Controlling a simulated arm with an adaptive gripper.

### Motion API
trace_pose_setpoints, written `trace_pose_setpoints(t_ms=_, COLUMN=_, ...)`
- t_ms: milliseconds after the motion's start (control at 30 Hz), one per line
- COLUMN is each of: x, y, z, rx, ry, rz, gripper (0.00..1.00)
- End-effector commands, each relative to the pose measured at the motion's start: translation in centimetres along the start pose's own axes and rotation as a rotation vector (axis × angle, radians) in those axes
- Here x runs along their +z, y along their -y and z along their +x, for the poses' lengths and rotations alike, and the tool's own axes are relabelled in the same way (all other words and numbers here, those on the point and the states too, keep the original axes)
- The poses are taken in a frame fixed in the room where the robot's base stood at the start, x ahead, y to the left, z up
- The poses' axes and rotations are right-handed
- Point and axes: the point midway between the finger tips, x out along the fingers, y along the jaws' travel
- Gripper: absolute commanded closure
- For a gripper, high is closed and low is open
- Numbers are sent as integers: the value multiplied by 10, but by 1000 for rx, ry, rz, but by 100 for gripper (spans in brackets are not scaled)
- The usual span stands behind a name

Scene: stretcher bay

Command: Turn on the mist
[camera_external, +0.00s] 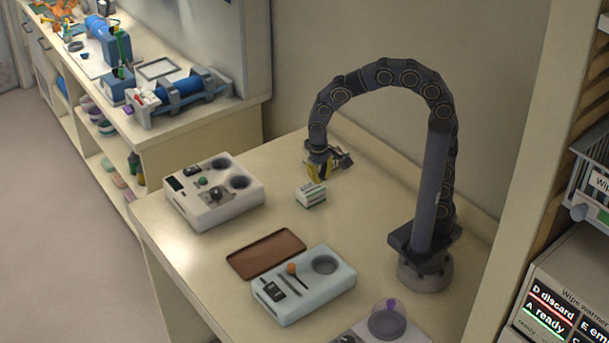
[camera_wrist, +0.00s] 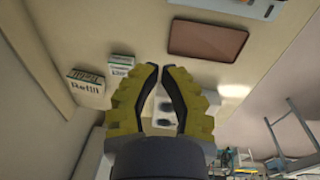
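No part in view is readably marked as mist. A white unit (camera_external: 190,212) stands on the table at left, with a dark display, round wells, a green knob (camera_external: 202,181) and a dark knob (camera_external: 216,193). A pale blue unit (camera_external: 318,303) stands nearer the front, with an orange-tipped lever (camera_external: 292,269), a dark panel and a round well. My gripper (camera_external: 325,172) hangs at the table's back, right of the white unit and apart from it.
A small white-and-green box (camera_external: 311,195) stands close to my gripper; a Refill box (camera_wrist: 87,90) shows at left in the wrist view. A brown tray (camera_external: 266,254) lies between the two units. A clear dome with a purple top (camera_external: 388,318) is at the front.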

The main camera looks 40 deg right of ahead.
Motion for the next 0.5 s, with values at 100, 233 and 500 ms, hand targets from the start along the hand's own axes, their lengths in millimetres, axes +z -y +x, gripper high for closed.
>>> trace_pose_setpoints(t_ms=100, x=9, y=62, z=10, rx=-11, ry=-37, rz=-14, gripper=100)
trace_pose_setpoints(t_ms=233, x=29, y=122, z=21, rx=-40, ry=-75, rz=-10, gripper=100)
trace_pose_setpoints(t_ms=500, x=74, y=196, z=39, rx=-86, ry=-112, rz=2, gripper=100)
